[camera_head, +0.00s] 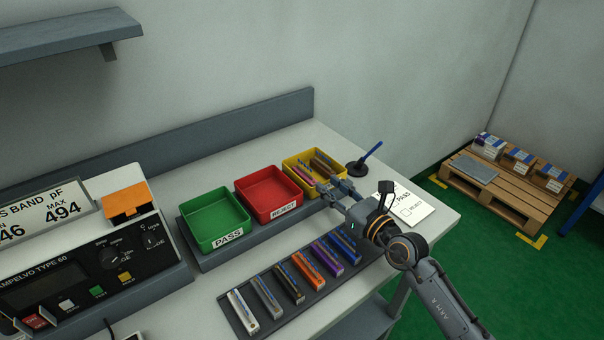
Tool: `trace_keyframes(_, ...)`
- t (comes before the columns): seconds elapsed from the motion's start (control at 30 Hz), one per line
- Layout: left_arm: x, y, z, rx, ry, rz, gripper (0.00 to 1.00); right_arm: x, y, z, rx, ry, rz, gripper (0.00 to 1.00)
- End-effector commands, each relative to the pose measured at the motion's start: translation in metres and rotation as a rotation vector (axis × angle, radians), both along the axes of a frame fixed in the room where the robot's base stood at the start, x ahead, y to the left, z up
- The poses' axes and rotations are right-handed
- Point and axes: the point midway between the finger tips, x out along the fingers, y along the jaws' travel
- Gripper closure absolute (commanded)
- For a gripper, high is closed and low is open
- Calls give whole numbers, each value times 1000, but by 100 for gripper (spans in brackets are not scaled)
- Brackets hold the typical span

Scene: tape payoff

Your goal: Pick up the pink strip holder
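A pinkish strip holder (303,175) lies in the left part of the yellow bin (292,158), beside brown strip holders (324,164). My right gripper (325,192) is at the near edge of the yellow bin, close to the right side of the red bin. Its fingers are small and seen at a steep angle, so I cannot tell whether they are open or shut, or whether they touch anything. My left gripper is not in view.
A red REJECT bin (265,190) and green PASS bin (213,218) stand left of the yellow bin. A dark tray (315,297) with several strip holders lies in front. A meter (90,265) stands left.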

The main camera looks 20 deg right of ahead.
Motion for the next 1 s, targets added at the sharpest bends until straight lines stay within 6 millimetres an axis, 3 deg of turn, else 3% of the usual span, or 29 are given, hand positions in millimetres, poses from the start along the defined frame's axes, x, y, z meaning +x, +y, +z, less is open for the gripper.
trace_keyframes(0.23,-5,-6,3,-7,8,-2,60,44,16,1,3,-1,0,70)
trace_keyframes(0.47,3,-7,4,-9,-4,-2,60,58,21,1,1,-1,0,70)
trace_keyframes(0.8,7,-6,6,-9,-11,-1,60,99,37,1,0,-1,0,70)
trace_keyframes(1.0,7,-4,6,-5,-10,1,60,104,39,1,1,-1,0,70)
